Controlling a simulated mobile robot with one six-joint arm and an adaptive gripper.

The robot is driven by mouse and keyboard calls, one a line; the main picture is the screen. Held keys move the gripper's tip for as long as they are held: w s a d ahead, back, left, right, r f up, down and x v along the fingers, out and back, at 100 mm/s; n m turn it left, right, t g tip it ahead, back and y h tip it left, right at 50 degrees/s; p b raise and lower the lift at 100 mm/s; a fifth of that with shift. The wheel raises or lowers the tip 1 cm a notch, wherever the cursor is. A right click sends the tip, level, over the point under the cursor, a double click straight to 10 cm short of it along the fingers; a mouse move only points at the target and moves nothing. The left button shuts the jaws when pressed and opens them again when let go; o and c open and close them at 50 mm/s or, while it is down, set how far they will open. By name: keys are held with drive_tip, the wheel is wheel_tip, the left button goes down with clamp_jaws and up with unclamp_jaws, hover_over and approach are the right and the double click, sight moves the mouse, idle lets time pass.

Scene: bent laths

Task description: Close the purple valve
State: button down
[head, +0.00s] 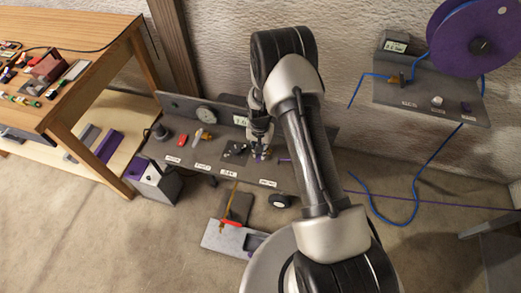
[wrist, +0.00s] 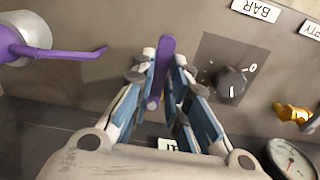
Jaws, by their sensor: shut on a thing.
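A purple lever handle (wrist: 166,52) stands between my fingertips in the wrist view, running up and down the picture above the grey panel. I take it for the purple valve's handle; its base is hidden by the fingers. My gripper (wrist: 163,72) is shut on it, one finger on each side. In the head view my gripper (head: 261,138) is over the right part of the grey bench panel (head: 180,151), and the arm hides much around it. A second, bent purple lever (wrist: 70,53) on a silver round body (wrist: 32,38) is at the left of the wrist view, apart from my fingers.
A black knob (wrist: 231,82) on a dark square plate is just right of my fingers. Beyond it are a brass fitting (wrist: 292,114) and a dial gauge (wrist: 290,160). In the head view a wooden table (head: 85,83) stands left and a purple reel (head: 475,35) upper right.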

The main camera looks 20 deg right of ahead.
drive_tip(key=c, duration=1.6)
unclamp_jaws()
drive_tip(key=shift+o, duration=0.2)
wheel_tip(320, 180, up, 12)
drive_tip(key=shift+r, duration=0.15)
